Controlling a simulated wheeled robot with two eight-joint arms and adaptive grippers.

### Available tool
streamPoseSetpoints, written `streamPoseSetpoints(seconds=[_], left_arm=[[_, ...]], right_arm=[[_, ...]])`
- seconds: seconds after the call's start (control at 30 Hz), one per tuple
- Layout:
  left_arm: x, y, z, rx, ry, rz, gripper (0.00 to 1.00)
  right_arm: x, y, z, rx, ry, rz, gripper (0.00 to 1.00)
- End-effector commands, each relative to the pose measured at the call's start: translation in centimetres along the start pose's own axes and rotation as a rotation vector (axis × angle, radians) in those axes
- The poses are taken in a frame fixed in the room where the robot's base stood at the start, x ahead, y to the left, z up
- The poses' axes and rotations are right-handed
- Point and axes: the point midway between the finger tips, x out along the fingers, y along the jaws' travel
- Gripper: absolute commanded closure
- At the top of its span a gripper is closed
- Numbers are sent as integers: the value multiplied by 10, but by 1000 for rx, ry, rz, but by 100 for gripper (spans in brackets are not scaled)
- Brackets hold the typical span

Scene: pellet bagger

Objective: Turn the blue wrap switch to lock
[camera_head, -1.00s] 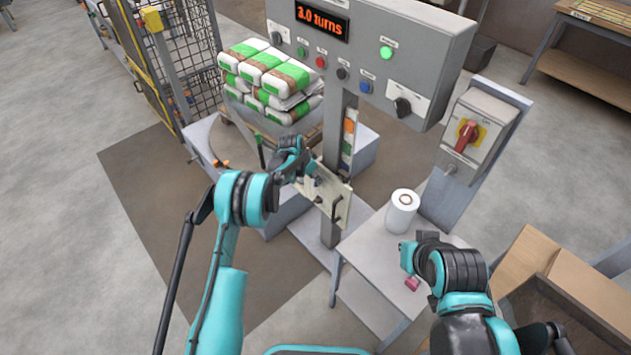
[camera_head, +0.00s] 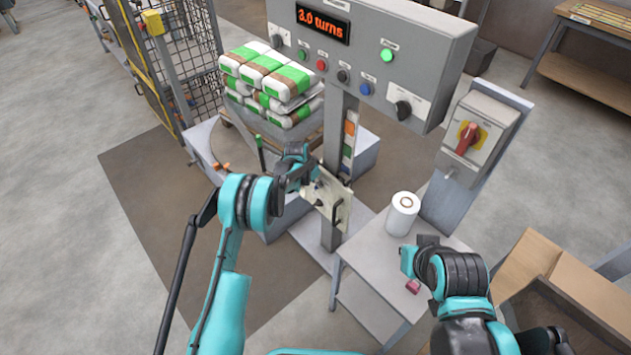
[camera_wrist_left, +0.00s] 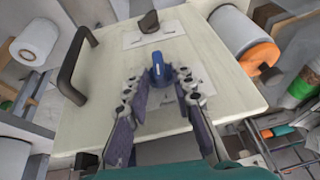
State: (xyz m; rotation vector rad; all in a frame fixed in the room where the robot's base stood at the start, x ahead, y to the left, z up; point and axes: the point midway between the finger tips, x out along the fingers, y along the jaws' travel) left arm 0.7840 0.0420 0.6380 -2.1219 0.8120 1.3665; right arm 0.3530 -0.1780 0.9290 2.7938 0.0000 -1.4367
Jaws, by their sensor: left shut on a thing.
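The blue wrap switch (camera_wrist_left: 158,72) sits on a light plate on a cream panel (camera_wrist_left: 215,60) in the left wrist view. Its knob points roughly up the picture. My left gripper (camera_wrist_left: 158,82) is shut on the blue switch, one finger on each side. In the head view my left gripper (camera_head: 308,180) is at the panel (camera_head: 338,205) and hides the switch. My right gripper (camera_head: 407,262) hangs over the grey table, clear of the panel; its fingers are too small to read.
A black knob (camera_wrist_left: 149,22) and a black handle (camera_wrist_left: 75,62) are on the same panel. A white roll (camera_head: 403,213) and a small red block (camera_head: 413,286) are on the grey table (camera_head: 375,260). A grey control box (camera_head: 370,60) stands above; stacked bags (camera_head: 270,75) are behind.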

Motion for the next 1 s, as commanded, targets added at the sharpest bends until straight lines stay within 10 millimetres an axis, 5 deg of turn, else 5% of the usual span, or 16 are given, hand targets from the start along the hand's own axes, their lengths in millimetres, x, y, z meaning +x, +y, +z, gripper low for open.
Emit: streamPoseSetpoints(seconds=[1.0], left_arm=[[12, 25, 4, 323, 2, -775, 100]], right_arm=[[0, 0, 0, 0, 0, 0, 100]])
